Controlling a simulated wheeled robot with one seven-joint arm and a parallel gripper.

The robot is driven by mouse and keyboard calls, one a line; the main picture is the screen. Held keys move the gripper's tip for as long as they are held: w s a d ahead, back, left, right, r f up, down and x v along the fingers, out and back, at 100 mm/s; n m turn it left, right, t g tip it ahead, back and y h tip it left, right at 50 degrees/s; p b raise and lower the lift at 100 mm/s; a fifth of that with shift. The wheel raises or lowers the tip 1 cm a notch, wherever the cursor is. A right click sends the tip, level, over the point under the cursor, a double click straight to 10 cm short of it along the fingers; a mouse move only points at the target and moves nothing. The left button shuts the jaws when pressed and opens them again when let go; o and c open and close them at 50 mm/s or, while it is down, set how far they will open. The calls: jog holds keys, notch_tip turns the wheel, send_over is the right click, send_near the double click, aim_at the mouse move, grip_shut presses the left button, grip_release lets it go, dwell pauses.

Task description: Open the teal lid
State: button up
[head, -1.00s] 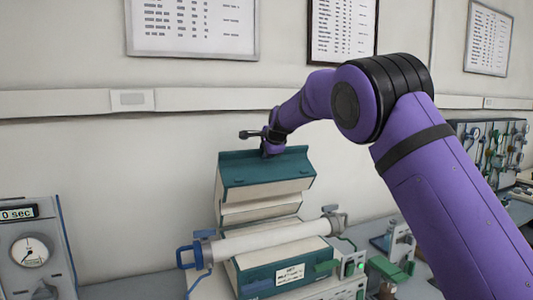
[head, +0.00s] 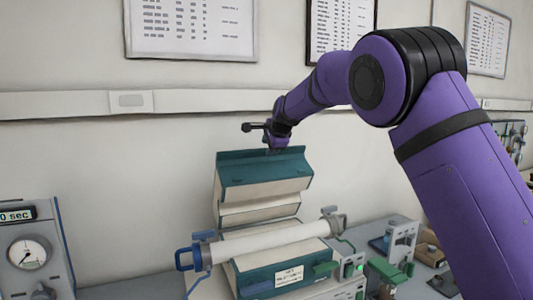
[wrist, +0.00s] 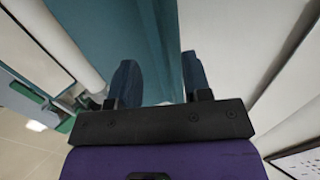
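The teal lid (head: 265,175) is the upper half of a tube furnace. It stands raised and tilted back above the teal furnace base (head: 280,275), with its cream inner side showing below its teal face. My gripper (head: 277,143) is at the lid's top edge, its fingertips small and partly hidden in the head view. In the wrist view the two dark fingers of my gripper (wrist: 160,78) are apart, with the lid's teal surface (wrist: 100,35) close beyond them. Nothing shows clamped between them; whether they touch the lid cannot be told.
A white tube (head: 265,241) with end clamps and a blue handle lies across the furnace. A gauge box (head: 28,250) stands at the left and a grey device (head: 395,240) at the right. The wall behind carries a rail (head: 60,105) and framed sheets.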

jog(key=v, duration=0.5)
jog(key=shift+s+r, duration=0.2)
jog(key=shift+s, duration=0.05)
jog(key=s+d+r+n+g, duration=0.1)
jog(key=s+d+n, duration=0.1)
jog(key=s+d, duration=0.45)
jog(key=s+d+r+n, duration=0.15)
jog(key=s+d, duration=0.25)
jog(key=s, duration=0.6)
jog(key=s+d+r+n+g, duration=0.1)
jog(key=s+d+n, duration=0.2)
jog(key=s+d, duration=0.35)
jog(key=s+d+f+n+h, duration=0.1)
jog(key=s+f+n, duration=0.1)
jog(key=s, duration=0.8)
jog(key=s+d+f+n+g+h, duration=0.1)
jog(key=s+f+n, duration=0.2)
jog(key=s, duration=0.7)
jog(key=s+d+f+n+h, duration=0.1)
jog(key=s+d+f+n, duration=0.1)
jog(key=s+f, duration=0.4)
jog(key=s+n, duration=0.1)
jog(key=s, duration=0.3)
jog(key=shift+g, duration=0.4)
jog(key=shift+f, duration=0.15)
